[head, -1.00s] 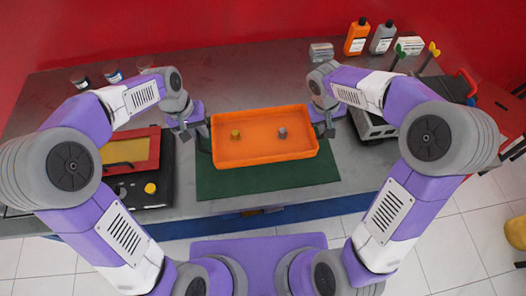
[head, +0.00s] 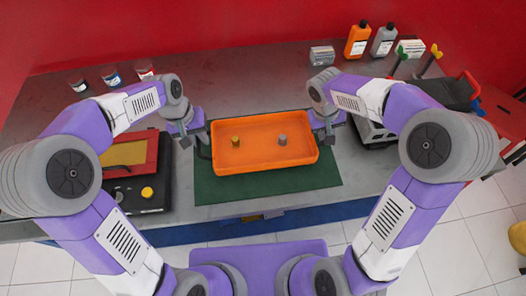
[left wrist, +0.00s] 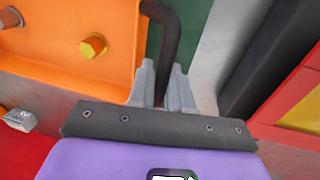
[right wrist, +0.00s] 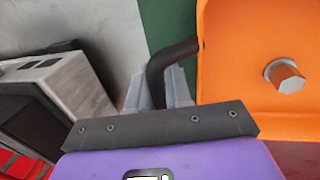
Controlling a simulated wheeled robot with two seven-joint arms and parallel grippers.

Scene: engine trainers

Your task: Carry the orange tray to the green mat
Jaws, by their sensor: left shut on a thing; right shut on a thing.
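The orange tray (head: 258,163) is level over the green mat (head: 270,190), with mat showing in front and at both sides. I cannot tell whether it touches the mat. My left gripper (head: 196,137) is shut on the tray's dark left handle (left wrist: 168,40); its fingers (left wrist: 162,85) straddle the bar in the left wrist view. My right gripper (head: 325,133) is shut on the dark right handle (right wrist: 170,58); its fingers (right wrist: 160,88) show in the right wrist view. A brass hex piece (head: 236,141) and a grey hex piece (head: 282,140) stand in the tray.
A black and red case (head: 150,192) with a yellow panel lies left of the mat. A grey metal unit (head: 370,133) stands at the right. Jars (head: 112,78), an orange bottle (head: 357,40) and a grey bottle (head: 383,42) stand along the back. The workbench (head: 240,75) behind the tray is clear.

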